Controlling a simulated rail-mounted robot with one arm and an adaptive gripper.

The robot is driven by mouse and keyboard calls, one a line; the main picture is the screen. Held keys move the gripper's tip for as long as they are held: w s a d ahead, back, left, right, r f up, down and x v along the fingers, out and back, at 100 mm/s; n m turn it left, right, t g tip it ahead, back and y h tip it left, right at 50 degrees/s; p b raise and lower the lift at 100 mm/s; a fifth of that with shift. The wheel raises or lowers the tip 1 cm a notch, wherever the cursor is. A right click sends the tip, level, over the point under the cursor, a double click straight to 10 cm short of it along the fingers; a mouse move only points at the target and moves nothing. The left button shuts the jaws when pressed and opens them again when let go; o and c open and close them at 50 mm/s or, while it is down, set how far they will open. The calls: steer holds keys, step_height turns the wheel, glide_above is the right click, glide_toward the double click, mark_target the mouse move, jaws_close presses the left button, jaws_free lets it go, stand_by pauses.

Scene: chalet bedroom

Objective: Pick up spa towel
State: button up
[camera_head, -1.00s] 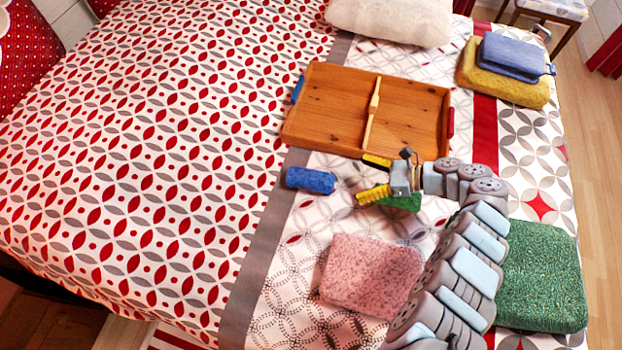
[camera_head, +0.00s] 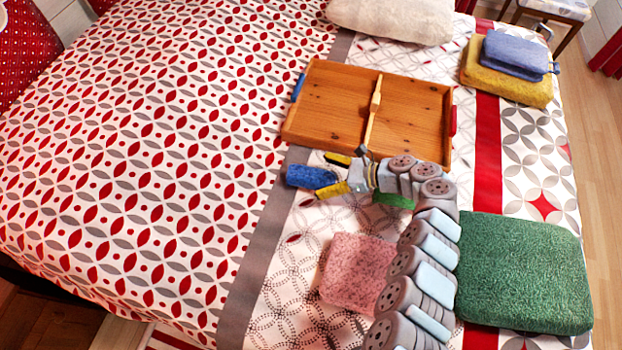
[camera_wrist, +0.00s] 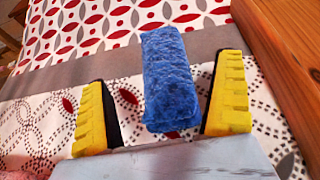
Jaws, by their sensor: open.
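A small blue rolled towel (camera_head: 311,177), likely the spa towel, lies on the patterned bedspread just left of my gripper in the head view. My gripper (camera_head: 336,175) is open, with yellow-padded fingertips at the towel's right end. In the wrist view, the blue towel (camera_wrist: 170,80) runs lengthwise away between the two open fingers (camera_wrist: 162,108). Its near end lies between them, with a gap visible on both sides. Whether the fingers are low enough to enclose it is hard to tell.
A wooden divided tray (camera_head: 330,105) lies just behind the gripper. A pink towel (camera_head: 355,270) lies in front, partly behind my arm. A green towel (camera_head: 525,270) is at right. Blue cloth (camera_head: 515,53) rests on a yellow towel (camera_head: 505,85). A white pillow (camera_head: 390,18) is at the back.

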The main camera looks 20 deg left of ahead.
mark_target(310, 174)
steer(key=b+x, duration=0.1)
steer(key=x, duration=0.3)
steer(key=shift+a+r, duration=0.15)
steer(key=c, duration=1.3)
steer(key=shift+c, duration=0.2)
steer(key=shift+r, duration=0.15)
step_height(310, 174, up, 3)
steer(key=shift+r+p, duration=0.1)
steer(key=shift+p, duration=0.9)
steer(key=shift+s+r, duration=0.1)
steer(key=shift+r, duration=0.1)
steer(key=s+d+r+p, duration=0.3)
steer(key=s+r+p, duration=0.6)
steer(key=s+p, duration=0.4)
steer(key=p, duration=0.3)
steer(key=shift+s, duration=0.2)
